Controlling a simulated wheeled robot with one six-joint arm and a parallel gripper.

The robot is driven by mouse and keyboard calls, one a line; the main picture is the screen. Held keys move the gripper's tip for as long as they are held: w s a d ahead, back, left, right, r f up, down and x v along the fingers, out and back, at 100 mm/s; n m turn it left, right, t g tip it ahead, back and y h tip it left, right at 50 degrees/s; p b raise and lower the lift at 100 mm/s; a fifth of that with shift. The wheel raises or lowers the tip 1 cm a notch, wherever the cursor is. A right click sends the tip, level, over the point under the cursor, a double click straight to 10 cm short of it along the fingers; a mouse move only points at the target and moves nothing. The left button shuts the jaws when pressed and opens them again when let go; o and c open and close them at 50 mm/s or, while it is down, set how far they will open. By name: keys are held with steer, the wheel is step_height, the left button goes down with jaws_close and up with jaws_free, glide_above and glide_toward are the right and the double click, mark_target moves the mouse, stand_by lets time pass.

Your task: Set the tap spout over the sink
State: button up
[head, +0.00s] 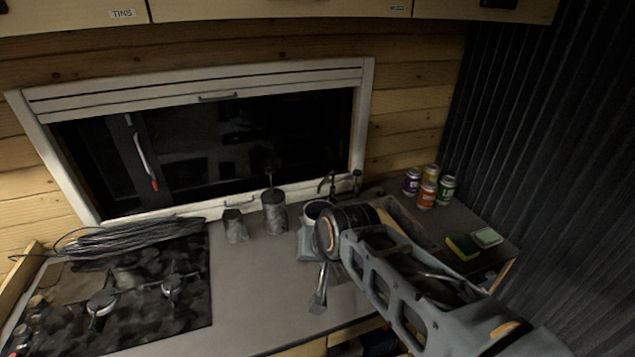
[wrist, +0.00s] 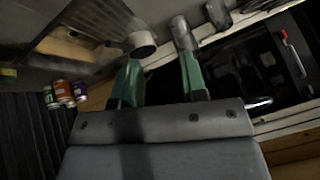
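The dark tap (head: 331,184) stands at the back of the counter below the window's right end. Its curved spout appears to bend to the left in the head view. The sink (head: 398,213) is to its right and front, largely hidden by my arm. In the wrist view I see a framed, grooved part that seems to be the sink area (wrist: 88,27). My gripper (wrist: 158,60) has its two green fingers apart, with nothing between them that I can see held. I cannot make out the tap in the wrist view; my gripper body may hide it.
A pale-rimmed pot (head: 316,209) and a dark canister (head: 274,212) stand close to the tap. Several cans (head: 427,190), a sponge (head: 463,246) and a pale dish (head: 487,237) are to the right. Coiled cable (head: 130,237) and a hob (head: 135,290) are left.

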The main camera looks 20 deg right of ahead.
mark_target(321, 185)
steer(key=w+a+f+m+t+h+b, duration=0.15)
steer(key=w+m+t+b, duration=0.45)
steer(key=w+m, duration=1.3)
steer(key=w+d+f+m+h+b, duration=0.1)
steer(key=w+d+f+m+h, duration=0.4)
steer(key=m, duration=0.5)
steer(key=w+d+f+m+h+b, duration=0.2)
steer(key=f+m+h, duration=0.2)
steer(key=m+h, duration=0.5)
steer(key=shift+m+y, duration=0.8)
steer(key=shift+y, duration=0.05)
steer(key=p+x, duration=0.4)
steer(key=x, duration=0.9)
jaws_close()
